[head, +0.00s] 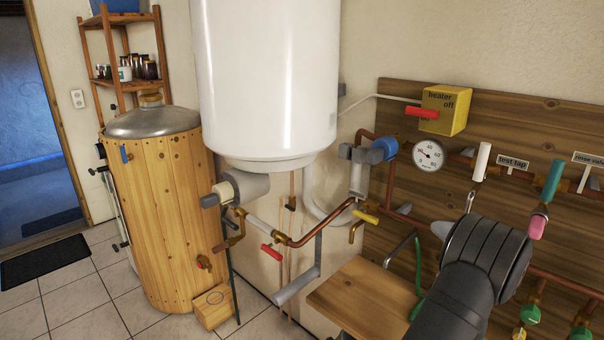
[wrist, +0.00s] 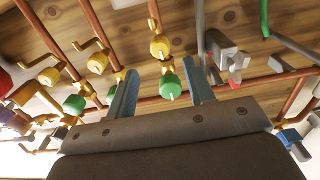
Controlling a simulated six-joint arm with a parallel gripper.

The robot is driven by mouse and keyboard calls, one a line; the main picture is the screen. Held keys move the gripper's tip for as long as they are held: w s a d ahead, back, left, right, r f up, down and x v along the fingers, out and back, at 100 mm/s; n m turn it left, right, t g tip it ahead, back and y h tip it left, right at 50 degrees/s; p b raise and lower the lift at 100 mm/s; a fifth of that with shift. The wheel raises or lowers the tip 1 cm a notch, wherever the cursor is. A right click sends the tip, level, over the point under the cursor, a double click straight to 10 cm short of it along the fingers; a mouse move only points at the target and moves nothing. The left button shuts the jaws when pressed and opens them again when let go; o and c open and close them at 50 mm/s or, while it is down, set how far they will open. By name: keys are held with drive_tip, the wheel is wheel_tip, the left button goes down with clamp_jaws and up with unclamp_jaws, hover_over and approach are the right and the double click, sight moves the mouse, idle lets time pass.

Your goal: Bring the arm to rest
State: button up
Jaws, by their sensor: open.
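My gripper (wrist: 161,68) shows in the wrist view with its two blue-grey fingers apart and nothing between them. It faces the wooden pipe board (wrist: 210,17), and a green valve knob (wrist: 171,86) shows in the gap between the fingers. I cannot tell how far the fingers are from the knob. In the head view my dark grey arm (head: 470,275) reaches up from the lower right in front of the board. The fingers cannot be made out there.
Copper pipes and several valves run across the board, with a gauge (head: 428,155) and a yellow heater box (head: 444,110). A white tank (head: 266,75) hangs left of it. A wooden shelf (head: 352,300) juts out below. A wood-clad barrel (head: 158,220) stands at left.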

drive_tip(key=x, duration=1)
drive_tip(key=shift+w+d, duration=0.15)
drive_tip(key=shift+m, duration=0.8)
drive_tip(key=s+a+n, duration=1)
drive_tip(key=s+a, duration=0.2)
drive_tip(key=shift+s+a, duration=0.25)
drive_tip(key=shift+a, duration=0.05)
drive_tip(key=m, duration=0.9)
